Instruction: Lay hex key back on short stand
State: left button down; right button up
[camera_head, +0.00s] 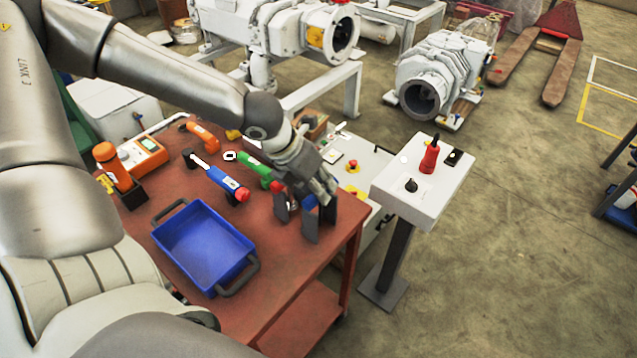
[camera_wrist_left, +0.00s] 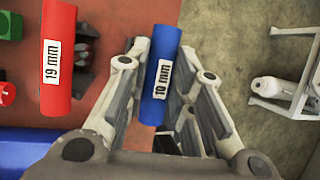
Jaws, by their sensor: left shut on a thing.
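My left gripper (camera_head: 312,210) is above the right end of the red-brown table (camera_head: 315,258). In the left wrist view, its two fingers (camera_wrist_left: 160,100) are shut on a blue handle labelled 10 mm (camera_wrist_left: 161,70), which I take to be the hex key. In the head view only a bit of blue (camera_head: 309,202) shows between the fingers. The key's shaft is hidden. I cannot make out the short stand for certain; a dark piece (camera_wrist_left: 88,50) beside the red 19 mm handle (camera_wrist_left: 58,60) may be part of a stand. My right gripper is not in view.
A blue tray (camera_head: 203,247) with dark handles is at the table's front. A blue tool (camera_head: 222,180), a green one (camera_head: 250,166) and an orange one (camera_head: 203,136) lie left of my gripper. A white control pedestal (camera_head: 400,190) stands right of the table.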

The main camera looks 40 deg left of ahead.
pick_arm(q)
jog(key=shift+f, duration=0.15)
jog(key=shift+f, duration=0.7)
dwell(0.7)
jog(key=c, duration=1.2)
grip_release()
jog(key=o, duration=0.8)
jog(key=shift+r, duration=0.15)
jog(key=shift+r+p, duration=0.9)
jog(key=shift+p, duration=0.2)
